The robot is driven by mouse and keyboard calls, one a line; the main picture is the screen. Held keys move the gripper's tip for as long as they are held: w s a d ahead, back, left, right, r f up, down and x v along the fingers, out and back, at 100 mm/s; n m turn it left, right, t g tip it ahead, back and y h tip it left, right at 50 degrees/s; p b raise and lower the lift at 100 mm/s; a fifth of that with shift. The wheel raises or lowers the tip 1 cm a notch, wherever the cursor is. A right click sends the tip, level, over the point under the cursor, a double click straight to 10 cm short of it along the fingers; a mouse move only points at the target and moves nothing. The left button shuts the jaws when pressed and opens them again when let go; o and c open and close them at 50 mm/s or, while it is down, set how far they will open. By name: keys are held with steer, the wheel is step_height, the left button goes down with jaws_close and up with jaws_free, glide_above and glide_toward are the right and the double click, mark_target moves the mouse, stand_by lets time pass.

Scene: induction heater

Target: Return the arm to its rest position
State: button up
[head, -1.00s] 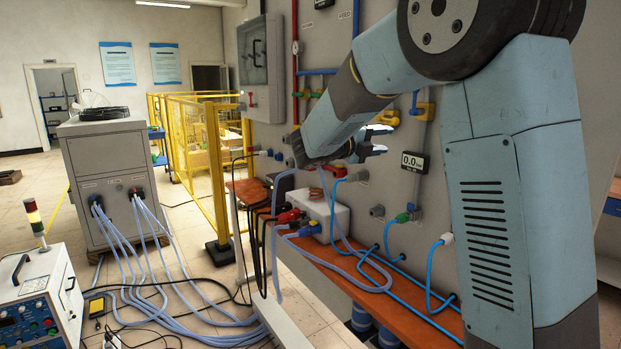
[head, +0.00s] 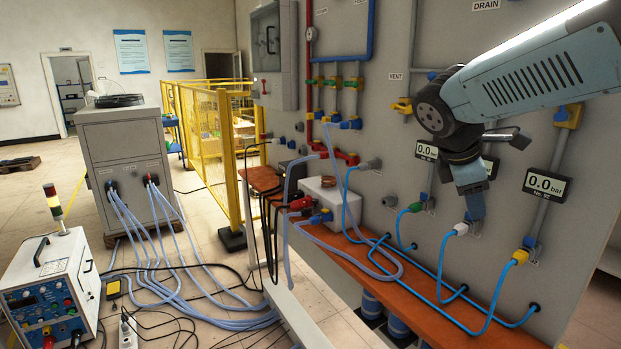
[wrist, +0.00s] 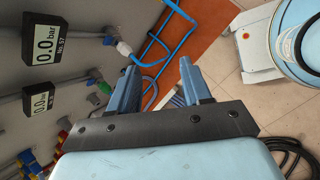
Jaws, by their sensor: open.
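My arm (head: 530,78) reaches in from the upper right of the head view, its forearm in front of the grey wall panel. My gripper (head: 475,215) hangs down in front of the panel, beside the white hose connector (head: 460,229). Whether it touches that connector cannot be told from the head view. In the wrist view my gripper (wrist: 159,64) has its two blue fingers well apart, with nothing held between them. A blue hose (wrist: 152,62) and the floor show past the fingers.
The panel (head: 400,60) carries pressure gauges (head: 545,186), valves and hose connectors close around my gripper. A brown shelf (head: 360,255) with a white box (head: 328,200) runs below. A grey cabinet (head: 125,165) and a yellow fence (head: 222,150) stand left.

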steer(key=s+a+f+m+t+y, duration=0.2)
steer(key=s+a+m+y, duration=0.3)
steer(key=s+m, duration=0.6)
steer(key=a+m, duration=0.1)
steer(key=m, duration=0.3)
steer(key=shift+a+f+t+y, duration=0.2)
steer(key=shift+a+t+y, duration=0.1)
steer(key=shift+y, duration=0.1)
steer(key=shift+c, duration=0.7)
